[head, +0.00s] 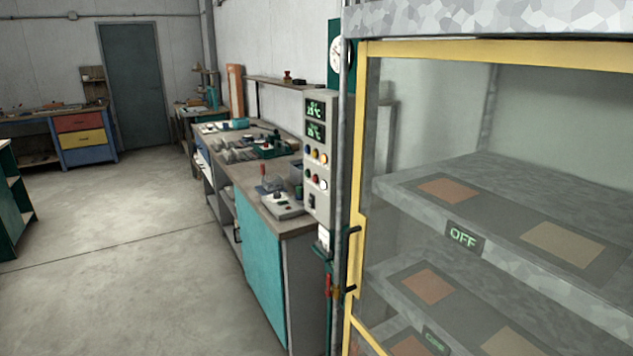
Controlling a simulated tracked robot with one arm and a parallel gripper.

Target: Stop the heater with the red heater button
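A grey control panel (332,190) is mounted upright beside the yellow-framed cabinet, right of the picture's middle. It has two green-lit temperature displays (315,120) at the top. Below them are two short rows of small round buttons. One in the lower row looks red (315,178), between a dark one and a white one. The labels are too small to read, so I cannot tell which button is the heater's. My gripper is not in view.
The glass-fronted cabinet (362,150) fills the right side; its shelves hold flat panels and a sign reading OFF (462,238). A workbench (262,270) with tools stands left of the panel. The concrete floor (120,240) at left is clear. A door (133,88) is at the back.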

